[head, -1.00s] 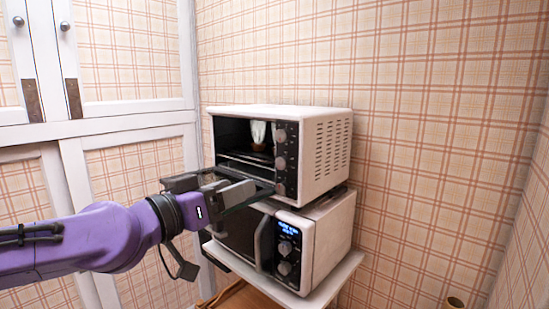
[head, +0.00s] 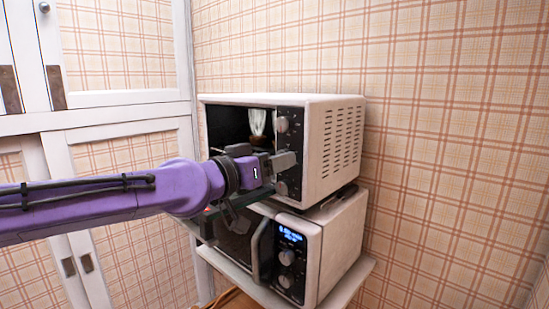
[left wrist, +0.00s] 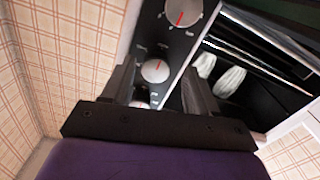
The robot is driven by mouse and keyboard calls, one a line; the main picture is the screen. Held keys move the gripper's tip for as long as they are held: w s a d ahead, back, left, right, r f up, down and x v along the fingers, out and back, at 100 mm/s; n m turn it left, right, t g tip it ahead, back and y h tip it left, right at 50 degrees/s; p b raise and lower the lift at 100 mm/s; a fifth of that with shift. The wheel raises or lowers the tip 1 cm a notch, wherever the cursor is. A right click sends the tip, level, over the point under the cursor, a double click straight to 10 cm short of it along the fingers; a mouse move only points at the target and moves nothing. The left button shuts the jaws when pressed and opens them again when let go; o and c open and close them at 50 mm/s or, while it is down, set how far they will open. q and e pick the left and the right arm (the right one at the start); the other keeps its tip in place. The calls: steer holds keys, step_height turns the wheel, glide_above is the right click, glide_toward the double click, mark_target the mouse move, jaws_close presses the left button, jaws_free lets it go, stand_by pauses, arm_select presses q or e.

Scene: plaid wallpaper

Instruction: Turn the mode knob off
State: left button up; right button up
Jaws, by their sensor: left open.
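The toaster oven (head: 335,150) is white with a black control panel of round grey knobs, and stands on a microwave. In the head view its upper knob (head: 283,124) and lower knob (head: 283,188) show; the middle one is hidden behind my left gripper (head: 284,161). In the left wrist view a knob with a red pointer (left wrist: 155,70) shows between the two spread fingers of that gripper. Another knob (left wrist: 180,12) lies beyond it, and a third is mostly hidden by the gripper body. I cannot read which label is the mode knob's. Contact cannot be told. The right gripper is not seen.
The oven front is open, with a white ribbed item (head: 257,122) in a brown base inside. The microwave (head: 330,245) below has a lit blue display and sits on a white shelf (head: 347,288). White cabinets (head: 120,122) stand left; plaid wall behind.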

arm_select(q)
steer(key=shift+s+d+r, duration=0.15)
steer(key=shift+s+r, duration=0.15)
steer(key=shift+s, duration=0.05)
steer(key=shift+w+f, duration=0.1)
steer(key=shift+w, duration=0.1)
steer(key=c, duration=1)
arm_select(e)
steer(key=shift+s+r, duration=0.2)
